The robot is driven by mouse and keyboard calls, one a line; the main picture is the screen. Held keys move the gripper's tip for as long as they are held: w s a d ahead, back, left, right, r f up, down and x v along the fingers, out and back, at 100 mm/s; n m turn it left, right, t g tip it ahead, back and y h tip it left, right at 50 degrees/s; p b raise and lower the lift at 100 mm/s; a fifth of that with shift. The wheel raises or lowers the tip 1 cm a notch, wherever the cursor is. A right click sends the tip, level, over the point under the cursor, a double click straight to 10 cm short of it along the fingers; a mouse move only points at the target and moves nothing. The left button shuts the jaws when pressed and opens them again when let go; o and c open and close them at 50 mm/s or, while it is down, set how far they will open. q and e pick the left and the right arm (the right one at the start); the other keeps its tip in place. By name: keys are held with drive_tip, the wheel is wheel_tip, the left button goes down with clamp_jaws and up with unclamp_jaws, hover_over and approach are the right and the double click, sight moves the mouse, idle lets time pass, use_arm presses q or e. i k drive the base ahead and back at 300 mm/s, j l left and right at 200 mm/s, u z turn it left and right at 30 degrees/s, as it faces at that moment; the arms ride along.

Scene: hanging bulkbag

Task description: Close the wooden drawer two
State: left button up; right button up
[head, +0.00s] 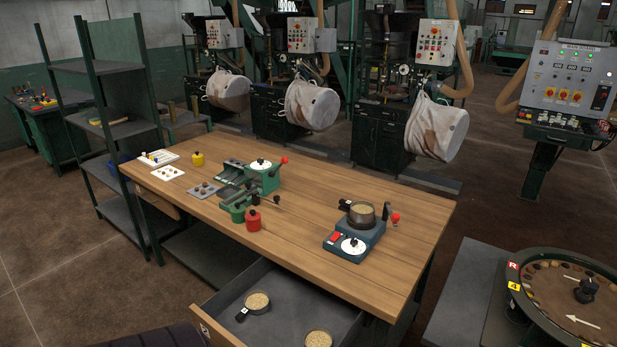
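A drawer (285,290) with a grey inside is pulled out from under the wooden table, at the bottom of the head view. Its wooden front (212,328) is nearest me and partly cut off by the lower edge. Two round pans of grain, one by the left side (257,303) and one near the front (318,339), are in it. Another wooden drawer front (160,203) shows under the table's left end; I cannot tell how far out it is. No number is readable on either drawer. Neither of my grippers is in view.
The wooden table (330,210) holds a green machine (262,178), a blue-grey scale-like device (355,235) with a pan, and red and yellow weights. A dark shelf rack (100,125) stands left. A round turntable (575,300) stands at lower right.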

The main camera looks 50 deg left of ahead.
sight(298, 306)
drive_tip(key=k+j+u, duration=0.15)
drive_tip(key=u, duration=1.95)
drive_tip(key=l+z, duration=0.25)
drive_tip(key=l, duration=0.15)
drive_tip(key=k, duration=0.05)
